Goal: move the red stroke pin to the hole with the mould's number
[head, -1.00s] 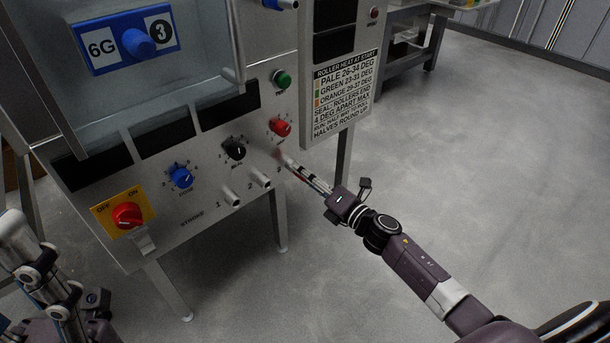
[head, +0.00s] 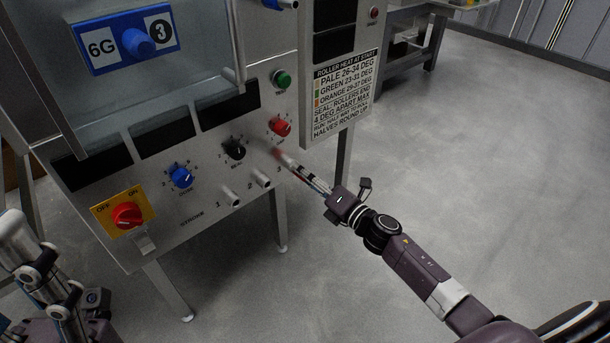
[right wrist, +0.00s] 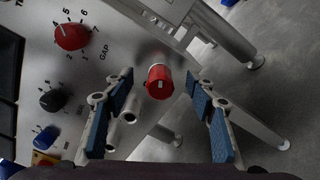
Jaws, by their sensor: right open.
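The red stroke pin (right wrist: 160,82) shows its round red end in the right wrist view, standing out from the panel. In the head view it is a blurred red spot (head: 277,153) at the tip of my right gripper (head: 290,165), by the stroke label 3. My right gripper is open, with a blue-padded finger on each side of the pin. Plain metal stubs stand at stroke 1 (head: 229,198) and stroke 2 (head: 262,179). The blue mould plate (head: 105,58) reads 6G, with a 3 in a black circle. My left arm is at the lower left; its fingers are unclear.
Close to the pin are a red knob (head: 281,127) marked GAP in the wrist view, a black knob (head: 235,149), a blue knob (head: 181,177) and a red OFF/ON switch (head: 127,215). A text sign (head: 345,95) hangs right of the panel. The floor at right is clear.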

